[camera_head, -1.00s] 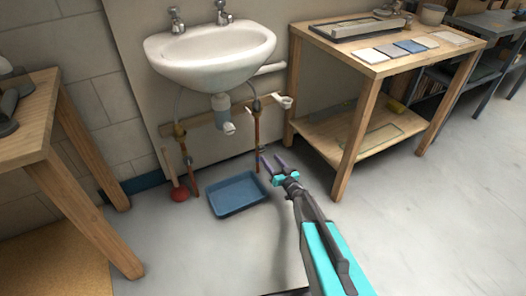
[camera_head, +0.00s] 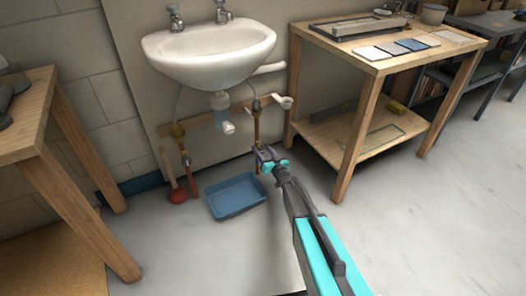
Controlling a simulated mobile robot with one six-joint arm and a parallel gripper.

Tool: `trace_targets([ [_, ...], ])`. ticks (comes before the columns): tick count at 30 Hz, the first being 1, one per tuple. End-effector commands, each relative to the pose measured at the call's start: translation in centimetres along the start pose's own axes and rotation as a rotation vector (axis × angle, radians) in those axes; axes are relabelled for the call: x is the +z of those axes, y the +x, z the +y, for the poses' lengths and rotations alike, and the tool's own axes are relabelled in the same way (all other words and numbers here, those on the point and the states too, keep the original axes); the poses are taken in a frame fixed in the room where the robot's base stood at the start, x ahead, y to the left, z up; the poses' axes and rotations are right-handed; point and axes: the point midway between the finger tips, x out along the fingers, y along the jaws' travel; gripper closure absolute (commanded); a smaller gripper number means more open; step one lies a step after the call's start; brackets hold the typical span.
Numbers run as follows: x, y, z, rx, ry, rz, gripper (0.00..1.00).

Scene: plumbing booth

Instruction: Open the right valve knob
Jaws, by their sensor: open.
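The right copper pipe (camera_head: 257,128) runs down below the right side of the white sink (camera_head: 209,52). The right valve knob cannot be made out; my gripper (camera_head: 264,153) covers the lower part of that pipe, where it would sit. My gripper is open, with its fingers at the pipe. I cannot tell whether they touch anything. The left pipe (camera_head: 184,150) with its fittings stands below the sink's left side.
A blue tray (camera_head: 236,213) lies on the floor below the sink, left of my arm. A red plunger (camera_head: 177,195) stands by the left pipe. A wooden workbench (camera_head: 348,150) is close on the right, another wooden table (camera_head: 45,125) on the left.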

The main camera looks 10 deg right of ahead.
Motion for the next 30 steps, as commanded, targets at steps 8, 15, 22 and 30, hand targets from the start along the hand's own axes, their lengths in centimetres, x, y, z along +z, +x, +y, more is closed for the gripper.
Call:
trace_targets([
  [8, 0.02, -0.04, 0.0, 0.0, 0.0, 0.0, 0.78],
  [15, -0.04, -0.13, 0.3, 0.003, -0.004, 0.0, 0.91],
  [22, -0.03, -0.12, 0.25, 0.004, -0.044, 0.0, 0.91],
  [30, 0.01, -0.12, 0.18, 0.003, -0.18, -0.001, 0.91],
])
